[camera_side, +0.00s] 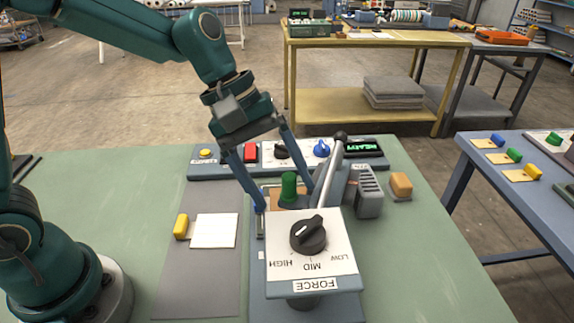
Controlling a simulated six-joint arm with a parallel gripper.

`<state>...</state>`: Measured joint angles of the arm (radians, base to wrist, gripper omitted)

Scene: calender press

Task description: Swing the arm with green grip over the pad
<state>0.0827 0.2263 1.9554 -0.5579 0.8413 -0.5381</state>
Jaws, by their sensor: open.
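The green grip (289,187) is a short upright cylinder behind the force dial's plate. My gripper (286,198) points down over it, with its two blue fingers spread to either side of the grip in this view. The fingers are open, and I cannot tell whether either one touches the grip. The swing arm under the grip is mostly hidden by the dial plate and the fingers. A brown surface shows just beside the grip, but I cannot tell whether it is the pad.
A force dial (308,235) on a white plate stands in front. A metal lever (329,172) with a black knob leans close to the right finger. A control panel (228,172) lies behind. A white card (214,230) with a yellow grip (181,226) lies left; an orange block (400,185) sits right.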

